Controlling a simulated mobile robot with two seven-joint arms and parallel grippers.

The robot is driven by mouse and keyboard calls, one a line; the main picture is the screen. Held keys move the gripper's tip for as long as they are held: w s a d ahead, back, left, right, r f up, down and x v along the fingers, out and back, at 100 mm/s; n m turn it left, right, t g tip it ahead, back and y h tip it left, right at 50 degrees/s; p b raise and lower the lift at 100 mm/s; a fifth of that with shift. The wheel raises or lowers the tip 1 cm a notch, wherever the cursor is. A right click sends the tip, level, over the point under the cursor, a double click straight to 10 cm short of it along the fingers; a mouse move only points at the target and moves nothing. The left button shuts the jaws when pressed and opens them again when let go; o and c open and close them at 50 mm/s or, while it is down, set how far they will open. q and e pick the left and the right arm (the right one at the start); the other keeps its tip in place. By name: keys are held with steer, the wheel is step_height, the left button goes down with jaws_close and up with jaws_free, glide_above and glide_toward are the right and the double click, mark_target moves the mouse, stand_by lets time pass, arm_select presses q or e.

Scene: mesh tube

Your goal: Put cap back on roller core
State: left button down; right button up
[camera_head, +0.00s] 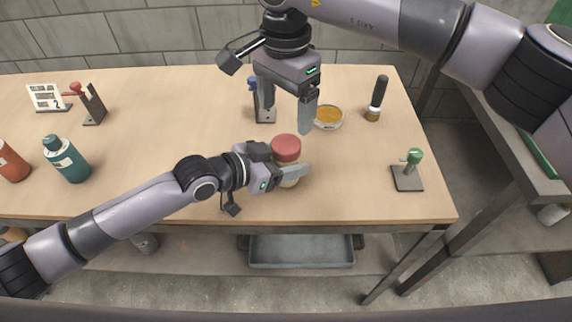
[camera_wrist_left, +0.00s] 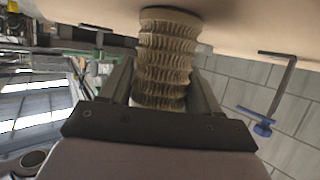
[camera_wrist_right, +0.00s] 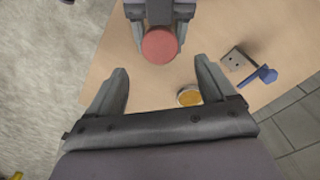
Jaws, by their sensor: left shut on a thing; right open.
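The roller core (camera_head: 289,183) stands upright near the table's front edge, mostly covered by my left gripper (camera_head: 283,172). In the left wrist view it is a tan, ribbed tube (camera_wrist_left: 165,60) between the fingers, its base on the table. My left gripper is shut on it. A round red piece, apparently the cap (camera_head: 286,147), tops the core; it also shows in the right wrist view (camera_wrist_right: 159,46). Its seating is hidden. My right gripper (camera_head: 286,112) is open and empty, above and behind the core, fingers pointing down toward the table.
A shallow round dish with orange inside (camera_head: 328,117) and a black-handled tool (camera_head: 377,98) stand right of my right gripper. A green-knobbed stand (camera_head: 408,176) is at right, a blue-knobbed stand (camera_head: 264,114) behind. Teal bottle (camera_head: 66,159) and red bottle (camera_head: 11,163) stand far left.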

mark_target(285, 143)
steer(key=shift+f, duration=4)
steer(key=c, duration=1.1)
steer(key=shift+m, duration=0.9)
steer(key=o, duration=1.3)
steer(key=shift+c, duration=0.2)
step_height(285, 143, up, 12)
